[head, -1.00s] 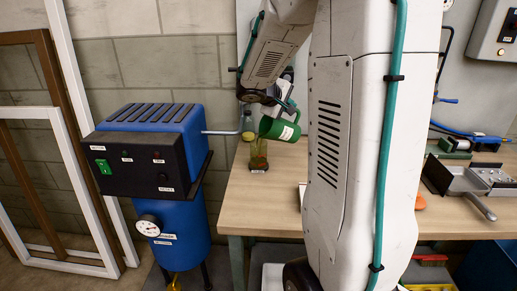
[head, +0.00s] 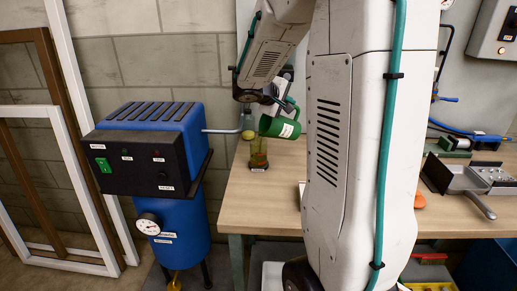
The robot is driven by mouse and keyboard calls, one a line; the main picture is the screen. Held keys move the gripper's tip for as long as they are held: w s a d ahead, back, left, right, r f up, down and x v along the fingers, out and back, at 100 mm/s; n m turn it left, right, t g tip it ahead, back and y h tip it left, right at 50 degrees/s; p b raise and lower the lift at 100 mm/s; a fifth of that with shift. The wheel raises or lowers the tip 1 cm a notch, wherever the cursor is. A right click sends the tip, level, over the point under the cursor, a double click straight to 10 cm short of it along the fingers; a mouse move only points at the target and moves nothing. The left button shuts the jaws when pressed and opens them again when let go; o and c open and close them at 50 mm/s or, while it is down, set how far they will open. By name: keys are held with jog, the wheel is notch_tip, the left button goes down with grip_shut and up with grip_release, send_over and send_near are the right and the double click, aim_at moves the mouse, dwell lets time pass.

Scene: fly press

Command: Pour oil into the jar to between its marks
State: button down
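A small clear jar (head: 258,153) stands on the bench near its left end, with amber-brown liquid visible in it. Its marks are too small to read. A green oil can (head: 280,128) with a white label is tipped on its side above and right of the jar, its mouth end toward the jar. My gripper (head: 284,95) is at the can's handle and appears shut on it; the fingers are small and partly hidden. I cannot make out a stream between can and jar.
A blue machine (head: 182,225) with a black panel stands left of the bench (head: 262,205), its thin pipe reaching toward the jar. A clear bottle (head: 248,125) and a yellow object (head: 248,135) are behind the jar. A grey metal fixture (head: 460,180) sits at the right.

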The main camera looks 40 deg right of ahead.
aim_at(298, 114)
jog(key=shift+a+r, duration=0.1)
dwell(0.3)
jog(key=shift+s+d+f+m+t+y, duration=0.15)
jog(key=shift+s+d+f+y, duration=0.1)
jog(key=shift+d+f+y, duration=0.2)
jog(key=shift+s+d+f+m+t+y, duration=0.15)
jog(key=shift+s+d+f+y, duration=0.05)
jog(key=shift+d+f+y, duration=0.5)
jog(key=shift+d+y, duration=0.1)
jog(key=shift+y, duration=0.45)
jog(key=shift+s+d, duration=0.1)
jog(key=shift+s+d+f+m+t+y, duration=0.15)
jog(key=shift+d+f+t+y, duration=0.15)
jog(key=shift+f+y, duration=0.15)
jog(key=shift+s+d+f+m+t+y, duration=0.1)
jog(key=shift+d+f+m+t+y, duration=0.1)
jog(key=shift+d+f+y, duration=0.25)
jog(key=shift+a+f, duration=0.1)
jog(key=shift+a, duration=0.05)
